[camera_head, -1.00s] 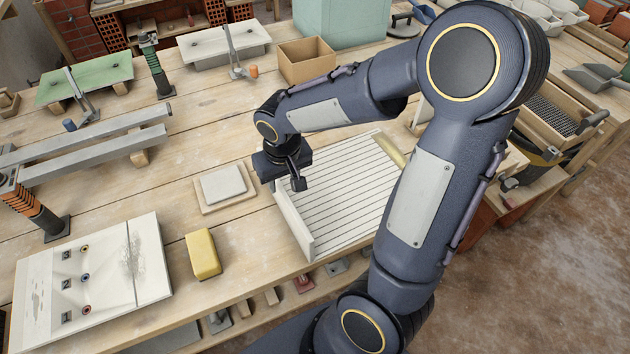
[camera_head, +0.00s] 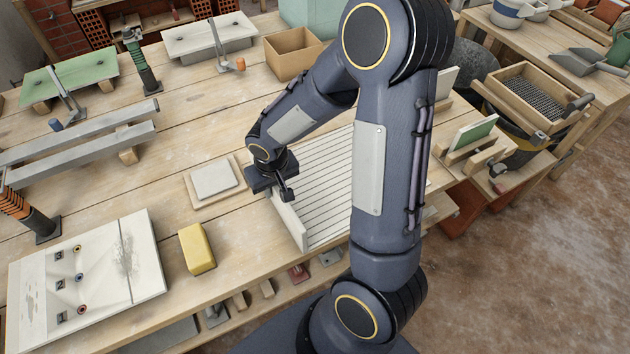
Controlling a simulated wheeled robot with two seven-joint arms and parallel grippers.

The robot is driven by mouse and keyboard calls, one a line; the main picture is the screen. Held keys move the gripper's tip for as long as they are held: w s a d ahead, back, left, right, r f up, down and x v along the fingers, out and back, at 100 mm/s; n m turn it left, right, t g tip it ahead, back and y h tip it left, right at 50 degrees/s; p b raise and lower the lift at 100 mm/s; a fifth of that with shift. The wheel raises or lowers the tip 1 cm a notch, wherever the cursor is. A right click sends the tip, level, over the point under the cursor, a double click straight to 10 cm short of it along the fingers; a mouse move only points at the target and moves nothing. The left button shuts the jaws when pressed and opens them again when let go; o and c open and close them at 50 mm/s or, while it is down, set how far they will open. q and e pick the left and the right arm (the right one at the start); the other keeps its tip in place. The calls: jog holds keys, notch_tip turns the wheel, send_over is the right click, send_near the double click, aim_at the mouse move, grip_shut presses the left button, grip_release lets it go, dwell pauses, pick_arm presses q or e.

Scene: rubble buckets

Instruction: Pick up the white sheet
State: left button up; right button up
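My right gripper (camera_head: 284,191) hangs over the left end of a white slatted board (camera_head: 325,200), and nothing shows in it. Its fingers are small and dark, so I cannot tell how far apart they are. A pale sheet (camera_head: 446,84) stands upright in a wooden holder, partly hidden behind my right arm. A green-faced sheet (camera_head: 474,132) stands in a wooden holder in front of it. A flat whitish square (camera_head: 213,178) lies on a wooden board left of the gripper. I cannot tell for certain which is the white sheet. My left gripper is out of view.
A yellow block (camera_head: 197,248) and a white panel numbered 1 to 3 (camera_head: 130,275) lie near the front edge. An open cardboard box (camera_head: 292,53) stands behind. A wooden sieve tray (camera_head: 537,96) is at right. Bare floor lies front right.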

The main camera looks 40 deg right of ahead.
grip_shut()
jog(key=shift+r, duration=0.1)
